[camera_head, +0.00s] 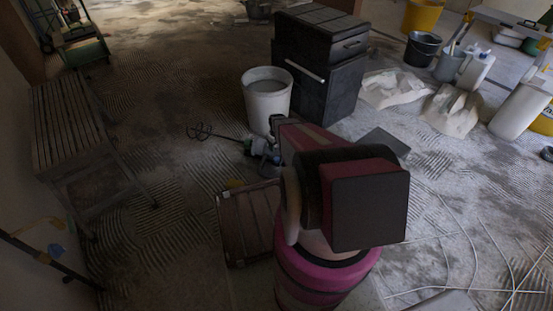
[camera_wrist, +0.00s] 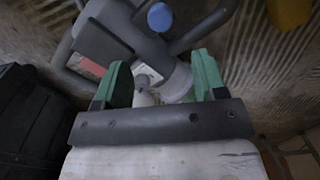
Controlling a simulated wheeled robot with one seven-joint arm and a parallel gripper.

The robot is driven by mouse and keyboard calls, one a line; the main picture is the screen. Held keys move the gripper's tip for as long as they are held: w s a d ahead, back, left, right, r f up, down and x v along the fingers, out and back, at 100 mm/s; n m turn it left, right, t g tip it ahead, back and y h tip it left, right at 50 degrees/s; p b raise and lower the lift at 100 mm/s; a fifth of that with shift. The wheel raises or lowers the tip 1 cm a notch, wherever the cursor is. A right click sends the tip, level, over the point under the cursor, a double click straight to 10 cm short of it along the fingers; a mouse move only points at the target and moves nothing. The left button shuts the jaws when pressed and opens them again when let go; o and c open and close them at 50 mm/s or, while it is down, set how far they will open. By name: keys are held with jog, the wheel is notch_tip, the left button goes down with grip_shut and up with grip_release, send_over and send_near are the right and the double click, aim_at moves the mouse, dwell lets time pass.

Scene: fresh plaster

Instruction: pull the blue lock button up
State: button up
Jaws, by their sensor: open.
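The blue lock button (camera_wrist: 160,17) is a small round blue knob on the dark grey handle of a power tool (camera_wrist: 180,50), at the top centre of the wrist view. My gripper (camera_wrist: 158,80) has two green fingers spread apart, with part of the tool's grey body and a pale part showing between them. The button lies beyond the fingertips in that view, not between them. I cannot tell whether the fingers touch the tool. In the head view the tool (camera_head: 265,152) lies on the floor, partly behind my arm; the button cannot be made out there.
A white bucket (camera_head: 267,98) and a dark cabinet (camera_head: 318,85) stand just behind the tool. A brown slatted case (camera_head: 247,225) lies in front of it. A slatted bench (camera_head: 85,130) stands at left. Crumpled bags (camera_head: 450,110) lie at right. The floor between bench and tool is mostly clear.

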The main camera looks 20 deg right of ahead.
aim_at(277, 158)
notch_tip(277, 158, down, 10)
jog(key=shift+f, duration=0.25)
dwell(0.3)
jog(key=shift+c, duration=0.4)
